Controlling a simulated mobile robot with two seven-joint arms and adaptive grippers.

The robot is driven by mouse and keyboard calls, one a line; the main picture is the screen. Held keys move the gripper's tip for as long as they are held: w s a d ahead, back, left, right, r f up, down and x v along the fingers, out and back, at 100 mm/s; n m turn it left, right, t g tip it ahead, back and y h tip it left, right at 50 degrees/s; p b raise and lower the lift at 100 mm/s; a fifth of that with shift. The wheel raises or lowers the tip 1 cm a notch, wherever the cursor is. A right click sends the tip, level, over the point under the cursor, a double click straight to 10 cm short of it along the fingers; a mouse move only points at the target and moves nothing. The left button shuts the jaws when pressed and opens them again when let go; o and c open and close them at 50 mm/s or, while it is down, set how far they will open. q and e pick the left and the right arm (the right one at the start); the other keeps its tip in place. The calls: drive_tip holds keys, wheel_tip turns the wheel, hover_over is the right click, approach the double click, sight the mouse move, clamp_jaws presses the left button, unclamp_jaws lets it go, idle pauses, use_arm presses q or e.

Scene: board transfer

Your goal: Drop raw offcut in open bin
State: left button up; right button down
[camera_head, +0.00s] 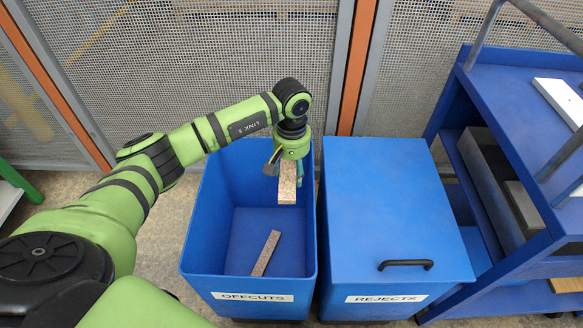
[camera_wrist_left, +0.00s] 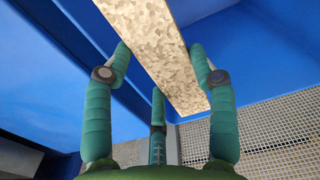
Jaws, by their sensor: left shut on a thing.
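My left gripper (camera_head: 287,174) is over the back right part of the open blue bin (camera_head: 215,284), labelled OFFCUTS. It is shut on a raw offcut (camera_head: 287,190), a pale speckled strip of board hanging from the fingers. In the left wrist view the speckled offcut (camera_wrist_left: 160,55) lies between the green fingers, with blue bin walls behind it. Another speckled strip (camera_head: 266,254) lies on the bin floor, apart from the held one. My right gripper is not in view.
A blue bin with a closed lid (camera_head: 390,205), labelled REJECTS, stands directly right of the open bin. A blue shelf cart (camera_head: 500,110) with boards is farther right. A mesh fence (camera_head: 200,60) runs behind the bins.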

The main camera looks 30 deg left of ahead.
use_arm(q)
drive_tip(key=o, duration=1.3)
drive_tip(key=shift+c, duration=0.2)
drive_tip(key=shift+r, duration=0.1)
wheel_tip(320, 180, up, 12)
